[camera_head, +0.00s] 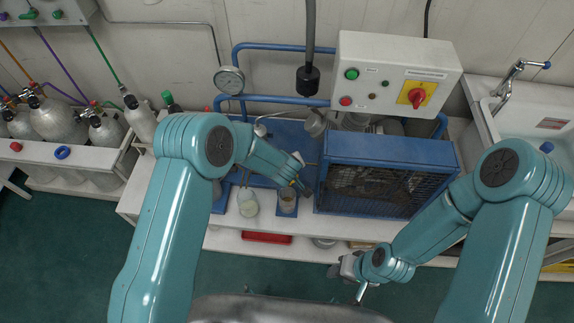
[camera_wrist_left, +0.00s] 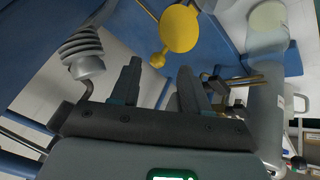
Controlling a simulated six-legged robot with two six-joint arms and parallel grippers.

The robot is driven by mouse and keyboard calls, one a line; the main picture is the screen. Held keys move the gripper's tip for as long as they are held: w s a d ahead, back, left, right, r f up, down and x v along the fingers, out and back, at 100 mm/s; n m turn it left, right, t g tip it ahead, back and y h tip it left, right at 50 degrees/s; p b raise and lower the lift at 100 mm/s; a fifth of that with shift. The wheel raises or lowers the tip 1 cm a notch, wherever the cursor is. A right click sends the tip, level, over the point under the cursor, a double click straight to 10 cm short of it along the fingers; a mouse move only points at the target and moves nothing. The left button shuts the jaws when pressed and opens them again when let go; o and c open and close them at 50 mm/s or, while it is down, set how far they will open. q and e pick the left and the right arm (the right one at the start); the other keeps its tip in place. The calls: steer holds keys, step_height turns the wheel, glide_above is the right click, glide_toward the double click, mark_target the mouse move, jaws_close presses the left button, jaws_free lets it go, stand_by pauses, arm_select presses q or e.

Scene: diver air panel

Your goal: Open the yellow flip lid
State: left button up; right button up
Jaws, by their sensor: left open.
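The yellow flip lid (camera_wrist_left: 180,28) is a round yellow disc in the upper middle of the left wrist view, with a small knob-like yellow tab on its near side. Whether it is raised or flat is hard to tell. My left gripper (camera_wrist_left: 160,84) is open and empty, its two dark fingers apart just short of the tab. In the head view my left gripper (camera_head: 299,184) is at the panel, left of the blue caged unit, where the arm mostly hides the lid. My right gripper (camera_head: 348,272) hangs in front of the bench, its fingers too unclear to judge.
The blue caged unit (camera_head: 385,178) stands right of my left gripper, under a white control box (camera_head: 395,75) with a red switch. Blue pipes run behind.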

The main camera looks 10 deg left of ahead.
arm_select(q)
steer(key=v, duration=1.3)
steer(key=shift+s, duration=0.15)
